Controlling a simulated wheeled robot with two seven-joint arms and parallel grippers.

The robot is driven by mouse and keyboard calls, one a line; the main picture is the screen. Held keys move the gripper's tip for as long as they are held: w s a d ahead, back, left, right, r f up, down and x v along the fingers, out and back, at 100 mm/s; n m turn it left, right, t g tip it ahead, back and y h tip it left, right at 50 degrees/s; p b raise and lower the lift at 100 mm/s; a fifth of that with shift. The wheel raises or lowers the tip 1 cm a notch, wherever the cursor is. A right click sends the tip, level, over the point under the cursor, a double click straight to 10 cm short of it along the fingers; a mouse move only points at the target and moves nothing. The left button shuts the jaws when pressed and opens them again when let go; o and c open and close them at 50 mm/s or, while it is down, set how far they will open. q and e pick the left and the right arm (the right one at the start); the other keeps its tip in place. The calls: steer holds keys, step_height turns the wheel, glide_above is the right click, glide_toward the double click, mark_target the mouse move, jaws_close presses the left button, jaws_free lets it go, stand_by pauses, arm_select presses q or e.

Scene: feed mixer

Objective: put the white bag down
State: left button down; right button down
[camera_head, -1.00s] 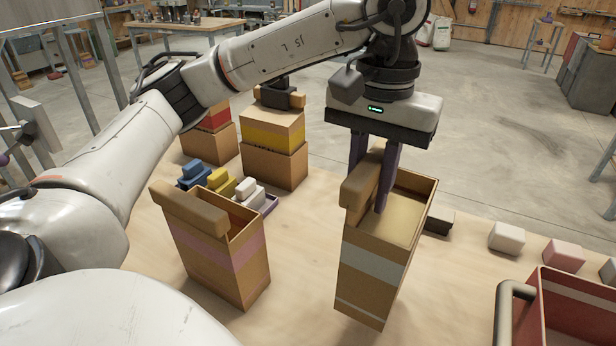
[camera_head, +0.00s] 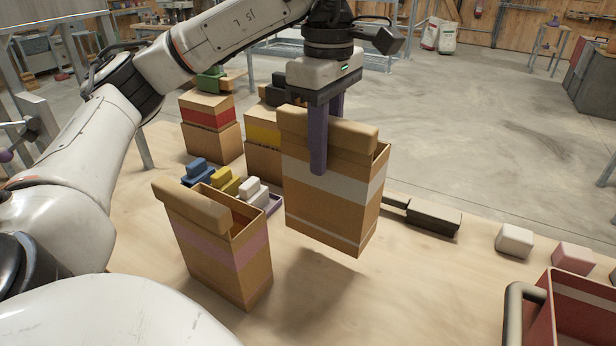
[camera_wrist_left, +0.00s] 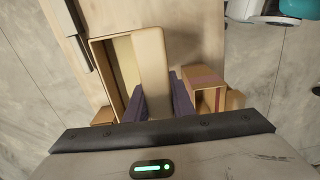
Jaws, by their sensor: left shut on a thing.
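The white bag (camera_head: 330,205) is a brown box-like bag with a white band and a thick rolled top edge. My left gripper (camera_head: 328,150) is shut on that top edge, one purple finger showing on the near side. The bag hangs upright above the table, with a shadow on the wood below it. In the left wrist view the bag (camera_wrist_left: 110,52) is open at the top, and the gripper (camera_wrist_left: 158,98) has its fingers on both sides of the rolled edge (camera_wrist_left: 152,70). My right gripper is not in view.
A pink-banded bag (camera_head: 228,262) stands open at the left. Red-banded (camera_head: 208,115) and yellow-banded (camera_head: 264,135) bags stand behind. A dark bar (camera_head: 434,217) and a red crate (camera_head: 585,310) are at the right. The front middle table is bare.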

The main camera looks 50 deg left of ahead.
mark_target(339, 209)
arm_select(q)
steer(key=shift+a+n, duration=0.1)
steer(key=shift+n, duration=0.2)
steer(key=shift+a+f+b, duration=0.1)
steer(key=shift+f+b, duration=0.3)
steer(key=shift+f, duration=4.5)
steer(key=shift+f, duration=0.15)
steer(key=c, duration=1.5)
jaws_free()
steer(key=shift+s, duration=0.1)
